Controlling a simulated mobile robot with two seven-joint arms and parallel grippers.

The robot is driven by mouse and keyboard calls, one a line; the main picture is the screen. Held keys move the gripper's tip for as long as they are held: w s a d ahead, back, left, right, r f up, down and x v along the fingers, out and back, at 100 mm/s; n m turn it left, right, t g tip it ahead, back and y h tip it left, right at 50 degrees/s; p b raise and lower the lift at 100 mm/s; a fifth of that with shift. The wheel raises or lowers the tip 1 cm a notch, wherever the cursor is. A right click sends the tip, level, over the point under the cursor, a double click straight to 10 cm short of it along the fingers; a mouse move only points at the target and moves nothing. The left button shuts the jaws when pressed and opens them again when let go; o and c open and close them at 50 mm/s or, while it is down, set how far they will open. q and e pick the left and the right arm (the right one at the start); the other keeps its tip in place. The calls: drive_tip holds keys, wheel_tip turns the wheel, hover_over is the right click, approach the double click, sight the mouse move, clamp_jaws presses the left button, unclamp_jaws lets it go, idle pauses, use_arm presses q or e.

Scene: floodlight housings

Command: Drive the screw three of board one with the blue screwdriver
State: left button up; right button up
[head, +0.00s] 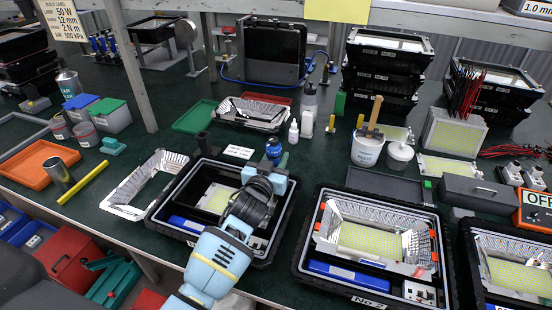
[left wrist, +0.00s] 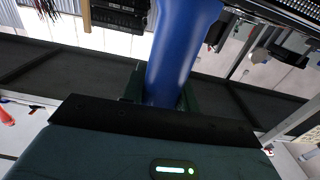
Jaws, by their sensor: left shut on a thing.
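My left gripper (head: 264,178) reaches over the leftmost black housing (head: 157,213) and is shut on the blue screwdriver (head: 274,148). The screwdriver's blue handle (left wrist: 180,50) rises from between the jaws in the left wrist view. Its tip is hidden in both views. A pale yellow board (head: 214,198) lies in that housing, left of my arm, which covers the housing's right part. I cannot make out the individual screws. My right gripper is not in view.
A silver reflector frame (head: 143,186) lies left of the housing. A second housing (head: 302,262), labelled NO 2, stands to its right with a reflector inside. A white bucket (head: 367,150) and small bottles (head: 293,132) stand behind. A yellow rod (head: 83,183) lies at left.

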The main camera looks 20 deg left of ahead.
use_arm(q)
drive_tip(key=shift+s+f, duration=0.1)
drive_tip(key=shift+f, duration=0.65)
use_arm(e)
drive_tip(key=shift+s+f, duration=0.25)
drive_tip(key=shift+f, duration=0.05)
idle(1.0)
use_arm(q)
drive_tip(key=shift+r, duration=0.1)
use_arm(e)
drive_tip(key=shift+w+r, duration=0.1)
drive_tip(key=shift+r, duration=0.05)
use_arm(q)
drive_tip(key=shift+r+p, duration=0.8)
drive_tip(key=shift+r, duration=1.05)
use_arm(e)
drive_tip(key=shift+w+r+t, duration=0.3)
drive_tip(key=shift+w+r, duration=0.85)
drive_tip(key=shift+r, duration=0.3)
